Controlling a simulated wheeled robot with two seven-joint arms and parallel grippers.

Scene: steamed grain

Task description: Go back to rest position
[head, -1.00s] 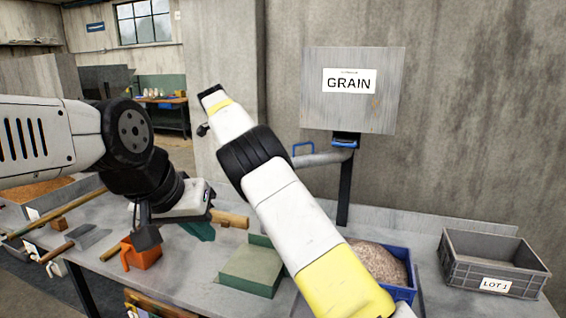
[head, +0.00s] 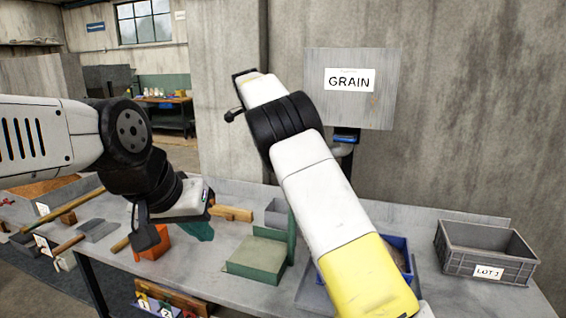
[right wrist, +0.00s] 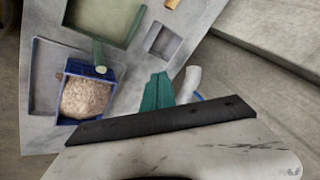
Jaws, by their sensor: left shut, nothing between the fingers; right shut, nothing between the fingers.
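My left gripper (head: 200,231) hangs over the table's left part in the head view. Its teal fingers are shut and empty, near an orange container (head: 153,243). In the right wrist view, my right gripper's teal fingers (right wrist: 158,92) are together and empty. They are beside a blue bin of grain (right wrist: 86,99), apart from it in the picture. My right arm partly hides this blue bin (head: 398,243) in the head view.
A green handle (right wrist: 99,52) stands at the bin. A GRAIN panel (head: 350,110) hangs behind my right arm.

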